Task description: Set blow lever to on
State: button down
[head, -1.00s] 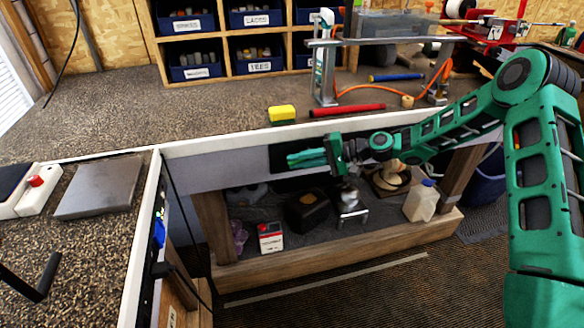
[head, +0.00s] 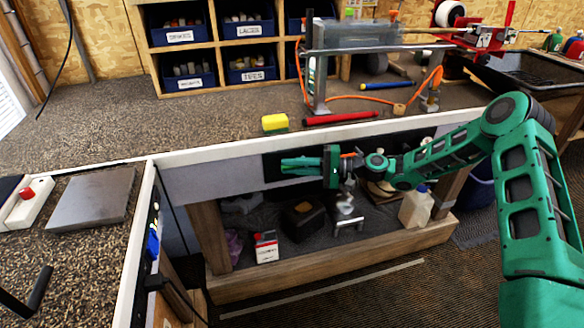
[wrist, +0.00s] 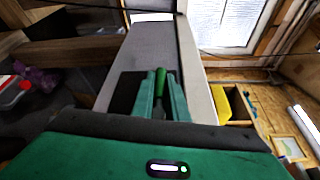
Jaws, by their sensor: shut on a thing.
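My gripper (head: 303,165) is at the front face of the long workbench, just below its white edge, with its fingers pointing left. In the wrist view the fingers (wrist: 160,95) are closed around a slim green handle (wrist: 161,78) with a grey lower part. A black plate (wrist: 124,94) on the bench front lies beside it. I cannot tell whether this handle is the blow lever, and no on or off marking is readable. In the head view the fingers hide the handle.
A low shelf below holds a black container (head: 304,218), a red-and-white box (head: 266,247) and a white jug (head: 416,207).

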jog(key=c, duration=1.7)
grip_release()
jog(key=shift+w+d+f, duration=0.15)
jog(key=shift+w+f, duration=0.1)
jog(key=shift+w, duration=0.05)
jog(key=shift+c, duration=0.2)
jog(key=shift+s+r, duration=0.1)
jog(key=shift+s, duration=0.05)
jog(key=d, duration=1)
jog(key=shift+d+r, duration=0.3)
jog(key=shift+d, duration=0.05)
jog(key=shift+s, duration=0.1)
